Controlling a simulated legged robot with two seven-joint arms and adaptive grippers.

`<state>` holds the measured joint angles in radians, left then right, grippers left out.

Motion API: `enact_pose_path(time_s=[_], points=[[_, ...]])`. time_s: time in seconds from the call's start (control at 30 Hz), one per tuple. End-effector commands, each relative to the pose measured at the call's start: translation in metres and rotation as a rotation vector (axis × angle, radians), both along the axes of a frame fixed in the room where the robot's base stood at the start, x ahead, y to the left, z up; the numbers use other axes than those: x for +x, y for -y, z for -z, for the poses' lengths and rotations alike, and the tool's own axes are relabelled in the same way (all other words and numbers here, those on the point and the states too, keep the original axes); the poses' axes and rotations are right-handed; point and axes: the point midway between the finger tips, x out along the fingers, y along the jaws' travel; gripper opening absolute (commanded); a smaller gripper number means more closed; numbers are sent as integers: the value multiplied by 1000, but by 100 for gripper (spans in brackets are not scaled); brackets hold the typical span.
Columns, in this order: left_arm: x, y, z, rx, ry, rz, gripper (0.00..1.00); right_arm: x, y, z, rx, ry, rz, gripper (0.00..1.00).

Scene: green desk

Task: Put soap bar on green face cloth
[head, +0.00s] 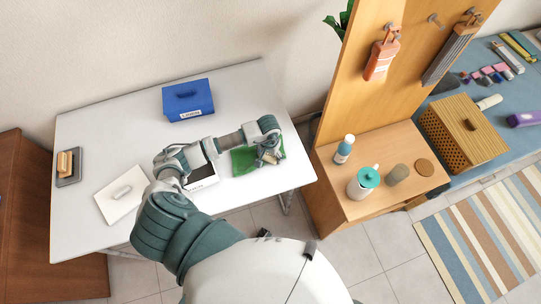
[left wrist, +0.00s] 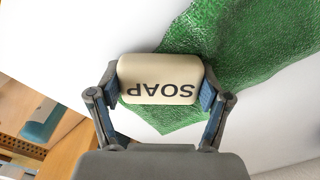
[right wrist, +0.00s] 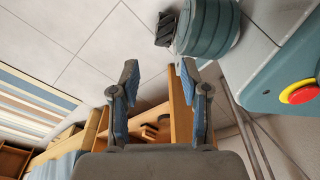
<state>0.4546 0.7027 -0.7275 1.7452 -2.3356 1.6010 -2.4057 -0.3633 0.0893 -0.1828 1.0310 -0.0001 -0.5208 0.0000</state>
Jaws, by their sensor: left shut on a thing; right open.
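The cream soap bar (left wrist: 160,80), marked SOAP, is between the two fingers of my left gripper (left wrist: 160,92), which is shut on it. In the left wrist view the bar shows in front of the green face cloth (left wrist: 240,40); I cannot tell whether it touches the cloth. In the head view my left gripper (head: 268,156) is over the green cloth (head: 243,160) at the right side of the white desk, and the bar is mostly hidden by it. My right gripper (right wrist: 160,85) is open and empty, away from the desk, with floor and wooden furniture beyond it.
The white desk (head: 120,125) also holds a blue box (head: 187,100), a white lidded thing (head: 122,192) and a grey tray with a brush-like thing (head: 67,167). A wooden shelf (head: 405,160) with a bottle (head: 344,149) and a teal-lidded jug (head: 365,181) stands to the right.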

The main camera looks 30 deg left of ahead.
Motion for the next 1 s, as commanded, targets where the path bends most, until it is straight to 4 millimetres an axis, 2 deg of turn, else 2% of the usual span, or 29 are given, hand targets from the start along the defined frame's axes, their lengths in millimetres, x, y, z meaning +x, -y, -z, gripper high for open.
enact_pose_path(time_s=[0.03, 0.07, 0.1, 0.17, 0.5, 0.7, 1.0], points=[[-6, -3, 8, 9, -18, -2, 10, 3, -1, 0, 2, 5, 1, 46], [-6, -3, 8, 9, -18, -2, 10, 3, -1, 0, 2, 7, 1, 46], [-6, -3, 8, 9, -19, -2, 87, 4, -2, 0, 2, 7, 1, 46], [-6, -3, 8, 8, -18, -2, 100, 3, -2, 0, 2, 6, 2, 46], [-3, 0, 1, 5, -8, -1, 100, 2, -2, -2, 5, 7, 2, 46], [-3, 3, -13, 5, -6, -1, 100, -33, 8, 8, -3, -17, -3, 46], [-1, 0, -88, 6, 1, 1, 100, -29, 6, 10, -2, -10, -3, 46]])
